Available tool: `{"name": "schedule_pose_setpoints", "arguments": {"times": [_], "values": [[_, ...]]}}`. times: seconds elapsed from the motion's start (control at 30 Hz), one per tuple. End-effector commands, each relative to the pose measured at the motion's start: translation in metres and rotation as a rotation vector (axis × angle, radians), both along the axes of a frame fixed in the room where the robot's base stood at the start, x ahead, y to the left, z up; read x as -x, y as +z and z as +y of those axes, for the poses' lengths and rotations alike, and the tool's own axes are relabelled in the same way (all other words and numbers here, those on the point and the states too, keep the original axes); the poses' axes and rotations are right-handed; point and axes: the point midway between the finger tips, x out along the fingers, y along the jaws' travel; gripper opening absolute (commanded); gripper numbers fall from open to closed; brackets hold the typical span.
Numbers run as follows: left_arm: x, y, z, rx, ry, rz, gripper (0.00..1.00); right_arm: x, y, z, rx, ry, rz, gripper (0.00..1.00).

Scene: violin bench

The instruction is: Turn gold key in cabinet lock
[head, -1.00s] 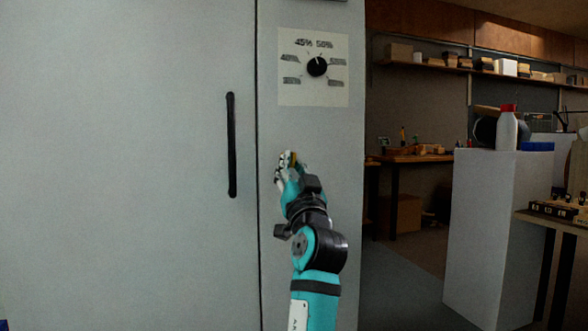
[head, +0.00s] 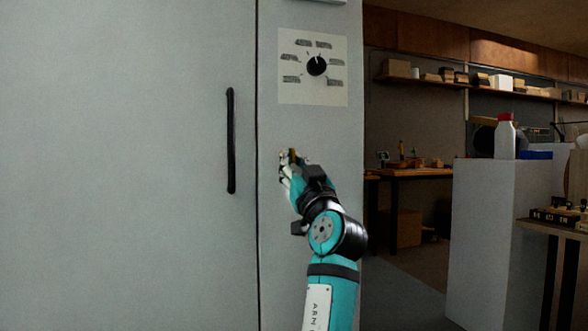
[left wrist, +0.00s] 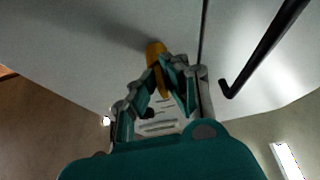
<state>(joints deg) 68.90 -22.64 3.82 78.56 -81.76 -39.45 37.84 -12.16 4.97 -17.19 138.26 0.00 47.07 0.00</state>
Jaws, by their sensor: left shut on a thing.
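The gold key (left wrist: 156,54) shows in the left wrist view, its far end at the grey cabinet face. My left gripper (left wrist: 160,80) is shut on it. In the head view the left gripper (head: 289,160) is at the narrow panel right of the door seam, below the dial, with a bit of the gold key (head: 293,155) showing between its fingers. The lock itself is hidden behind the gripper. The grey cabinet (head: 130,150) fills the left of the head view, its door closed. My right gripper is not in view.
A black bar handle (head: 231,140) stands on the door left of the gripper. A black dial knob (head: 317,66) sits on a white plate above it. A white pedestal with a bottle (head: 505,137) stands at right. Open floor lies between.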

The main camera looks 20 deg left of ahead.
Motion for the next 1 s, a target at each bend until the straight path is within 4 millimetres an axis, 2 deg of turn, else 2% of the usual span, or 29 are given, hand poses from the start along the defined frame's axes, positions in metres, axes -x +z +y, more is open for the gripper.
{"name": "schedule_pose_setpoints", "arguments": {"times": [0.07, 0.1, 0.3, 0.67, 1.0], "values": [[0.002, 0.005, -0.003, 0.018, -0.013, -0.006, 0.00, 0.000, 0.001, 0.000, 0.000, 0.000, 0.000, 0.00], [0.002, 0.005, -0.003, 0.018, -0.014, -0.006, 0.10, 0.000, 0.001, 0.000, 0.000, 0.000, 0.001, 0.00], [0.002, 0.006, -0.003, 0.016, -0.014, -0.006, 0.36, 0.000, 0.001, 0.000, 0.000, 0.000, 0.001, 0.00], [0.004, 0.002, -0.006, 0.014, -0.013, -0.004, 0.37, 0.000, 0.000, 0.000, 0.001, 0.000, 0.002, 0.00], [0.039, -0.026, -0.031, 0.004, -0.008, 0.000, 0.37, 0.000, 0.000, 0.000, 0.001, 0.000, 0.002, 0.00]]}}
